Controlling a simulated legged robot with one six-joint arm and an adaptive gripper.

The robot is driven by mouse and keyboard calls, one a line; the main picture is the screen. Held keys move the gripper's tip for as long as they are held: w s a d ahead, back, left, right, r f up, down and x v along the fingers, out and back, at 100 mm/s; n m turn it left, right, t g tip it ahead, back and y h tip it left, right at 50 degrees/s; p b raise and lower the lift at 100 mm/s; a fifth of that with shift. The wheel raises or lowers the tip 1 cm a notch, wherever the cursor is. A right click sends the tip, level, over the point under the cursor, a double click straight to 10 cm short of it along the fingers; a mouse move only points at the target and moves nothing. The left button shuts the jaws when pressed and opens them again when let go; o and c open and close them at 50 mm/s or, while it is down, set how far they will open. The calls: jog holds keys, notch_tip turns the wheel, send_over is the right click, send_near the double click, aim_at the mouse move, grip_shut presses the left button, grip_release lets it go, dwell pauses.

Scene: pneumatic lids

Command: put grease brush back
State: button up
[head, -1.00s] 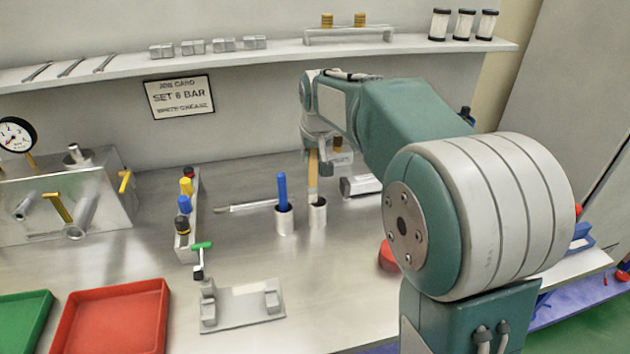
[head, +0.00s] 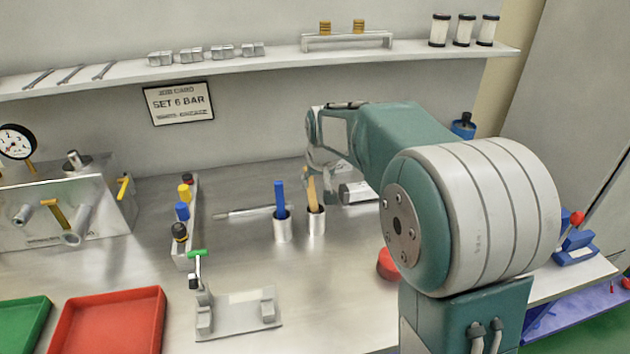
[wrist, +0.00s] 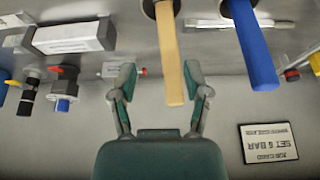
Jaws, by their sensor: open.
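The tan wooden-handled grease brush (head: 312,193) stands in the right metal cup (head: 317,222), its handle tilted a little and its bristle end hidden inside. A blue-handled brush (head: 281,195) stands in the left cup (head: 282,228). My gripper (head: 325,180) is beside the tan handle, partly hidden by its own links. In the wrist view my gripper (wrist: 160,80) is open, its two fingers apart. The tan handle (wrist: 172,55) shows between them, closer to the right finger; I see no grip on it. The blue handle (wrist: 252,45) is to the right.
A grey fixture (head: 240,312), a red tray (head: 108,325) and a green tray (head: 22,322) are in front. A metal block (head: 358,191) lies right. The shelf (head: 250,62) hangs above.

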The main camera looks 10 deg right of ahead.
jog(key=v, duration=1.2)
jog(key=s+f, duration=0.3)
jog(key=s, duration=1)
jog(key=s+f+t, duration=0.1)
jog(key=s+f, duration=0.3)
jog(key=s, duration=1)
jog(key=shift+a, duration=0.25)
